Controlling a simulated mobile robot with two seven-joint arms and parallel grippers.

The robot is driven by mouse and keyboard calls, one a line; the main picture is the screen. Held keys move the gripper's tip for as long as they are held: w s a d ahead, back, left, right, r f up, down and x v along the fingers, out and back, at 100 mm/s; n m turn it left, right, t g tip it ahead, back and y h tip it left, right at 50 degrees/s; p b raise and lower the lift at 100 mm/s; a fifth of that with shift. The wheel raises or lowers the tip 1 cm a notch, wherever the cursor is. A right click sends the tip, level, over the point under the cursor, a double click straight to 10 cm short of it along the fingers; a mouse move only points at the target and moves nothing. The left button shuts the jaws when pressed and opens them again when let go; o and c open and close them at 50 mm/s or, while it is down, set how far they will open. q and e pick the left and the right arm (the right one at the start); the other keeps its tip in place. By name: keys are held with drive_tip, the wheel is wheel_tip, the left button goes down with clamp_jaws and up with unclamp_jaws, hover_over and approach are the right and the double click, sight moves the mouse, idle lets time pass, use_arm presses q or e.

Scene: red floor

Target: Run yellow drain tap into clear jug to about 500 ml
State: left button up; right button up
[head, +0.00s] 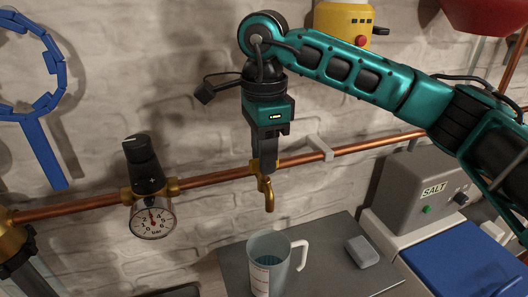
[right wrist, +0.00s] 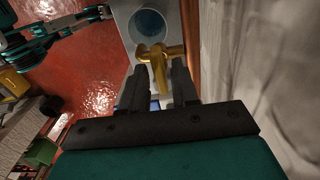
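The yellow drain tap (head: 266,190) is brass-coloured and hangs from the copper pipe, spout down. My right gripper (head: 264,160) points down at its top. In the right wrist view, the two dark fingers (right wrist: 160,85) close in on the tap's lever (right wrist: 158,72) from both sides. The clear jug (head: 262,275) stands upright below the tap, handle to the right; it also shows in the right wrist view (right wrist: 150,22). Its inside looks bluish; I cannot read a level. No stream shows at the spout. My left gripper (right wrist: 98,13) is small at the upper left of the wrist view.
The jug stands on a grey surface (head: 325,265) with a small grey block (head: 362,252) to its right. A pressure gauge (head: 153,219) with a black knob is on the copper pipe (head: 220,178) at left. A grey SALT box (head: 410,195) and blue lid (head: 465,260) are at right.

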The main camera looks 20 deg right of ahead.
drive_tip(key=shift+o, duration=0.6)
wheel_tip(320, 180, up, 13)
drive_tip(key=p, duration=0.1)
drive_tip(key=shift+f, duration=0.1)
